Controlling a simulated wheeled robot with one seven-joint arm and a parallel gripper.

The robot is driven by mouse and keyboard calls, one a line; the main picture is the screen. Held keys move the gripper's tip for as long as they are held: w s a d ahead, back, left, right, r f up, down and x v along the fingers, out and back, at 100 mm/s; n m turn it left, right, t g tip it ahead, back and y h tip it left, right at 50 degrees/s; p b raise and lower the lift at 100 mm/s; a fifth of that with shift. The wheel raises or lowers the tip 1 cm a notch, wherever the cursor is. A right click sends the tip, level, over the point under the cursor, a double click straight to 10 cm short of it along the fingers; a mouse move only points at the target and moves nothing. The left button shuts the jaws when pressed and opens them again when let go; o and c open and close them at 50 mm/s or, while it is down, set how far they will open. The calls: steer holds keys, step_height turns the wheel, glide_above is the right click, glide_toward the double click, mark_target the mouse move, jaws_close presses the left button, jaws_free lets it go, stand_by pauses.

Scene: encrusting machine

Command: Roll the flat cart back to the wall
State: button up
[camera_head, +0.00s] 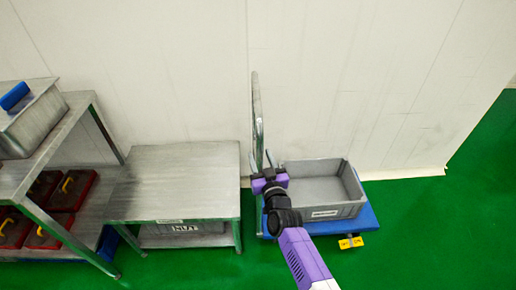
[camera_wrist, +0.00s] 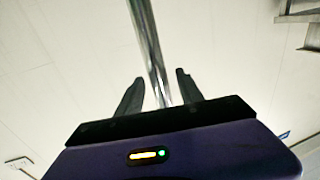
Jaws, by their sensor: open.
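The flat cart (camera_head: 366,218) has a blue deck and stands on the green floor close to the white wall. Its upright metal handle (camera_head: 257,120) rises at the deck's left end. A grey open crate (camera_head: 325,212) sits on the deck and looks empty. My gripper (camera_head: 262,160) is at the handle, above the crate's left end. In the wrist view the handle's metal tube (camera_wrist: 155,60) runs down between my two dark open fingers (camera_wrist: 158,92). I cannot tell whether either finger touches the tube.
A low metal table (camera_head: 180,180) stands left of the cart, with a grey bin (camera_head: 165,230) labelled NUT beneath. A metal shelf (camera_head: 75,115) with red boxes (camera_head: 68,190) is further left. The white wall (camera_head: 370,80) is behind. Green floor (camera_head: 440,240) is free to the right.

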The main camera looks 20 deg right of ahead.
mark_target(260, 150)
steer(key=s+p, duration=0.1)
steer(key=s, duration=0.2)
steer(key=shift+a+r, duration=0.1)
steer(key=shift+a, duration=0.05)
steer(key=shift+s, duration=0.2)
steer(key=r, duration=0.3)
steer(key=shift+w+a+r+t, duration=0.15)
steer(key=shift+a+r+t, duration=0.1)
steer(key=shift+t, duration=0.15)
steer(key=s+r+g, duration=0.1)
steer(key=s+r, duration=0.2)
steer(key=s, duration=1.3)
steer(key=s+a+r+n+g+y, duration=0.1)
steer(key=s+r, duration=0.2)
steer(key=s, duration=1.4)
steer(key=s+a+r+g+y, duration=0.1)
steer(key=s+r, duration=0.3)
steer(key=s, duration=1.2)
steer(key=shift+s+a+g+p, duration=0.25)
steer(key=shift+s+g+p, duration=0.05)
steer(key=shift+g+p, duration=0.15)
